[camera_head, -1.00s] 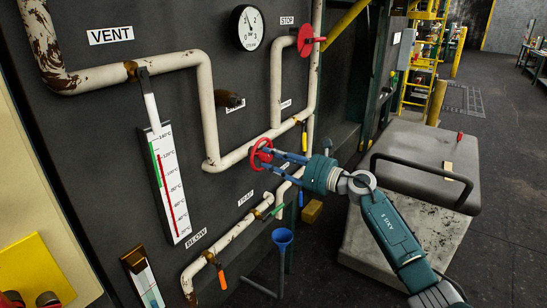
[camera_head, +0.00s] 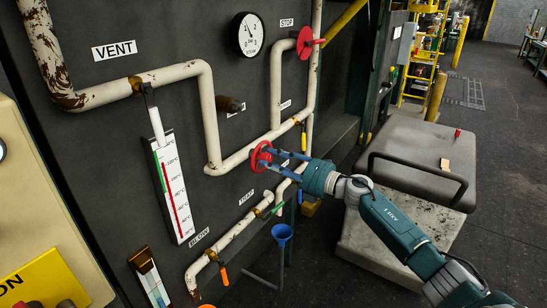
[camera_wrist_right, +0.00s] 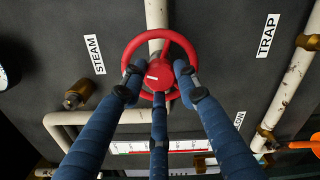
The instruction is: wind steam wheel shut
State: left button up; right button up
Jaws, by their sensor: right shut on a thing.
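The red steam wheel (camera_head: 261,156) sits on the white pipework at the middle of the dark panel. In the right wrist view the wheel (camera_wrist_right: 157,73) is seen face on, with a STEAM label (camera_wrist_right: 95,54) to its left. My right gripper (camera_head: 277,161) reaches it from the right with blue fingers. In the wrist view the fingers (camera_wrist_right: 160,88) are shut on the wheel, their tips at its spokes and hub. My left gripper is not in view.
A second red wheel (camera_head: 305,43) is by the STOP label, near a round gauge (camera_head: 250,35). A thermometer (camera_head: 174,190) hangs at left. A blue funnel (camera_head: 282,234) and an orange-handled valve (camera_head: 223,274) are below. A grey seat-like block (camera_head: 420,155) stands at right, with open floor beyond.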

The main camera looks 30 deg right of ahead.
jog(key=m+p, duration=0.1)
jog(key=m, duration=0.1)
jog(key=m+p, duration=0.1)
jog(key=shift+a+f+m, duration=0.15)
jog(key=shift+f+m, duration=0.05)
jog(key=shift+m, duration=0.2)
jog(key=m+p, duration=0.1)
jog(key=m, duration=0.2)
jog(key=shift+s+m+p, duration=0.1)
jog(key=shift+m+p, duration=0.2)
jog(key=shift+p, duration=0.1)
jog(key=m+p, duration=0.1)
jog(key=m, duration=0.2)
jog(key=shift+p, duration=0.3)
jog(key=shift+m+p, duration=0.55)
jog(key=shift+m, duration=1.15)
jog(key=o, duration=1)
jog(key=shift+o, duration=0.9)
jog(key=shift+r, duration=0.15)
